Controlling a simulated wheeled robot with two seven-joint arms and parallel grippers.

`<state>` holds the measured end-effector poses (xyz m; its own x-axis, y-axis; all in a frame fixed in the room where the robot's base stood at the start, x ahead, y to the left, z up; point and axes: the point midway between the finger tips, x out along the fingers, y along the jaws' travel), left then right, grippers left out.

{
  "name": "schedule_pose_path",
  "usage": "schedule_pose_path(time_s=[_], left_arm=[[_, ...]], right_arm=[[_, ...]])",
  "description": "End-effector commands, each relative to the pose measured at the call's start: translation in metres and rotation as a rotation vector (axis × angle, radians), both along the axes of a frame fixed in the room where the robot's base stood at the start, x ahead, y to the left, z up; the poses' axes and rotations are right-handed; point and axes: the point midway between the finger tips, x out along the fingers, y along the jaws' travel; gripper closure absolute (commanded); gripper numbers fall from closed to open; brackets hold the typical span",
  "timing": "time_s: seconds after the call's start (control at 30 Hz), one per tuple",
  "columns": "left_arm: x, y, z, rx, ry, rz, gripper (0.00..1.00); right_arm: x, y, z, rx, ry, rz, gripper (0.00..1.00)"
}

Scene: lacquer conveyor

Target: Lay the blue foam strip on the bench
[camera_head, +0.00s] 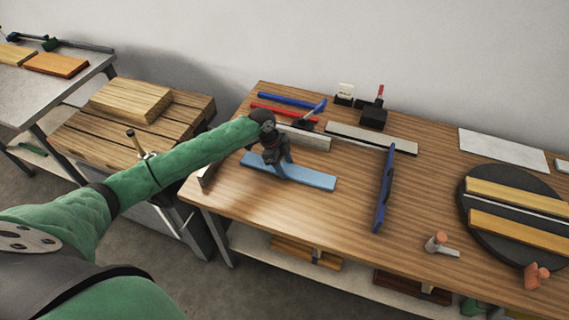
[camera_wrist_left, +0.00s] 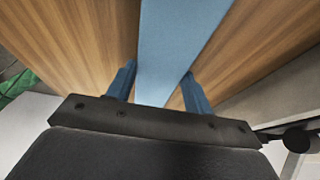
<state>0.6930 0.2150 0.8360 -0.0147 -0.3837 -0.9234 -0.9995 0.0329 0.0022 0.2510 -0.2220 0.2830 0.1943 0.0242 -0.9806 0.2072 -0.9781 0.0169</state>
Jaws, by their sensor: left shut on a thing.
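The light blue foam strip (camera_head: 312,178) is flat and long, at the left part of the wooden bench (camera_head: 345,238), near its front edge. My left gripper (camera_head: 279,171) is shut on it towards its left half, reaching down from above. In the left wrist view the strip (camera_wrist_left: 182,38) runs away between the two blue fingers (camera_wrist_left: 160,88), with the bench's wood grain on both sides. The strip looks level and low over the bench; I cannot tell whether it touches the top. My right gripper is not in view.
A grey bar (camera_head: 305,137) and a grey-topped strip (camera_head: 370,137) lie behind. A dark blue long tool (camera_head: 385,190) lies to the right. A black round plate (camera_head: 473,204) holds yellow strips. Bare wood lies between the blue strip and the dark blue tool.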

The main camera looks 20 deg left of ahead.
Motion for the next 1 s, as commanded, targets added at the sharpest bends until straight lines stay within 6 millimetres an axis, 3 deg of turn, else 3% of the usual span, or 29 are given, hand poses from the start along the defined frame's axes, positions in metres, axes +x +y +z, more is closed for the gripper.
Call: schedule_pose_path(time_s=[0.27,0.3,0.4,0.83,1.0], left_arm=[[0.0,0.0,-0.003,0.0,0.0,0.0,0.7],[0.0,0.0,-0.002,0.0,0.0,0.0,0.41],[0.0,0.0,-0.002,0.0,0.0,0.0,0.27],[0.001,0.004,0.008,-0.001,-0.003,-0.001,0.27],[0.002,0.015,0.032,0.0,-0.004,0.0,0.27]], right_arm=[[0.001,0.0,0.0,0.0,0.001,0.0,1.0],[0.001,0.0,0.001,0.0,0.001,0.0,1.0],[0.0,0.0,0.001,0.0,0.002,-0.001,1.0],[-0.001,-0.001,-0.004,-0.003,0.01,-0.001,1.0],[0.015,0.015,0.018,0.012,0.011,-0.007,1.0]])
